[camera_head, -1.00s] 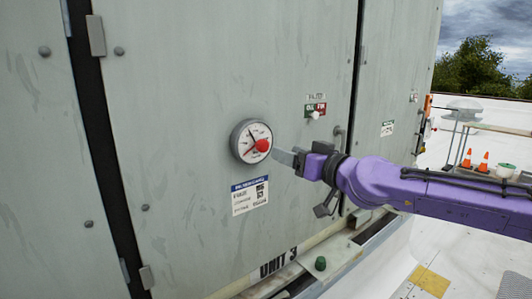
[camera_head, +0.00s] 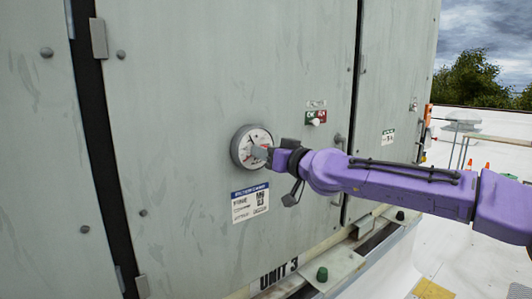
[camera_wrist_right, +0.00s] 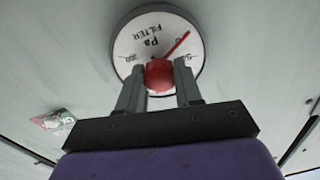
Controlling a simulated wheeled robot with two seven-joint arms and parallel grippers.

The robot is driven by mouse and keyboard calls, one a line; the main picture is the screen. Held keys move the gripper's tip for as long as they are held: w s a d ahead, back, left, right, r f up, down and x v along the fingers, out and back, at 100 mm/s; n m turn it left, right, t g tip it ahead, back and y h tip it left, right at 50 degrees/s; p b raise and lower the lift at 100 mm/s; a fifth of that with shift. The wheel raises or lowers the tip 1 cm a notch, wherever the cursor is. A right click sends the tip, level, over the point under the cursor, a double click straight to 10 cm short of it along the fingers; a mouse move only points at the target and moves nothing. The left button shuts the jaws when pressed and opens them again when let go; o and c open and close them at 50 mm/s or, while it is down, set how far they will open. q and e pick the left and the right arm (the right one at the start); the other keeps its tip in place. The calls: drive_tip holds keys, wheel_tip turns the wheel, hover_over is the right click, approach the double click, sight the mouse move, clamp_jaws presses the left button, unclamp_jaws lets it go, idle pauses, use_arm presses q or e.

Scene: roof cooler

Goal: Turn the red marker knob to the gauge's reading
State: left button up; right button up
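The round white gauge (camera_head: 240,148) is on the grey cabinet door; the right wrist view shows its face (camera_wrist_right: 138,40) upside down. The red marker knob (camera_wrist_right: 159,76) is at its centre, and a red pointer runs from it to the upper right in that view, lower left in the head view. In the head view my right gripper (camera_head: 268,153) covers part of the gauge. My left gripper is out of view.
A blue-headed label (camera_head: 250,203) is below the gauge. A ledge with a green knob (camera_head: 322,274) runs along the cabinet base. Open roof lies to the right.

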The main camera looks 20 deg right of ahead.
drive_tip(key=shift+m, duration=0.4)
drive_tip(key=m, duration=0.6)
drive_tip(key=m+b, duration=0.1)
drive_tip(key=m, duration=1)
drive_tip(key=shift+f+m+t+h+b, duration=0.3)
drive_tip(key=shift+b, duration=0.1)
idle(0.3)
drive_tip(key=o, duration=1)
drive_tip(key=shift+o, duration=0.2)
drive_tip(key=shift+r, duration=0.1)
